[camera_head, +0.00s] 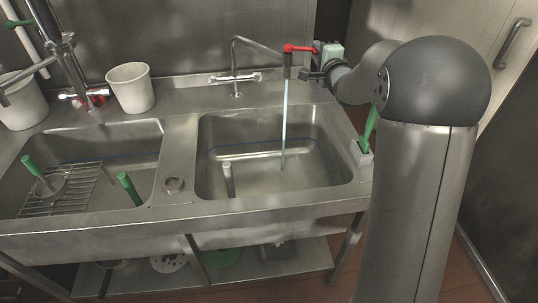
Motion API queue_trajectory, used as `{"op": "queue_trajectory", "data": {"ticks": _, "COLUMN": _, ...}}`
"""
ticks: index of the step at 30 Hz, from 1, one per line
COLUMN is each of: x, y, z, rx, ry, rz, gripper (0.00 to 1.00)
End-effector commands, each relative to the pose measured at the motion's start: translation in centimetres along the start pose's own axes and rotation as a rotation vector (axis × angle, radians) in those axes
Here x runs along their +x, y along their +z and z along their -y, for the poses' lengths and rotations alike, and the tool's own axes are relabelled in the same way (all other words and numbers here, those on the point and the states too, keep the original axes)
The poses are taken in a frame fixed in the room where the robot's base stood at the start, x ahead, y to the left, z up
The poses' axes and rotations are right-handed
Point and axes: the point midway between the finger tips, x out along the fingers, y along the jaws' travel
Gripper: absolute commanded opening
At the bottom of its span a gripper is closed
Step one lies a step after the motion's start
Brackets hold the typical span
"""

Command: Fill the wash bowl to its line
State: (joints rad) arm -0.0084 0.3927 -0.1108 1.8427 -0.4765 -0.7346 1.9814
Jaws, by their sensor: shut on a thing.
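The right-hand sink bowl (330,150) has a thin blue line along its back wall. A pale stream of water (285,125) falls from the tap spout (262,46) into this bowl. The water's level against the line is hard to tell. A pale upright pipe (228,178) stands in the bowl. A red lever (298,48) sits at the spout's outlet end. My gripper (308,72) is at this end, beside the stream and above the bowl's back right corner. It is shut on the red lever, though the contact is small and partly hidden.
The left bowl (90,147) holds a wire rack (62,203) and green-handled items (128,188). White buckets (130,86) stand behind it. A second tap (72,70) rises at the left. A green-handled brush (370,125) stands in a grey holder (361,153) right of the wash bowl.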

Motion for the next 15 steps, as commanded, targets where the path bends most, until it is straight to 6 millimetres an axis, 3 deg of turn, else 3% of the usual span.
{"op": "queue_trajectory", "data": {"ticks": 6, "x": -1.25, "y": 0.52, "z": -0.11, "rx": -0.001, "ry": 0.001, "rz": 0.002, "gripper": 0.09}}
{"op": "queue_trajectory", "data": {"ticks": 15, "x": -1.29, "y": 0.59, "z": -0.09, "rx": 0.000, "ry": 0.002, "rz": 0.002, "gripper": 0.09}}
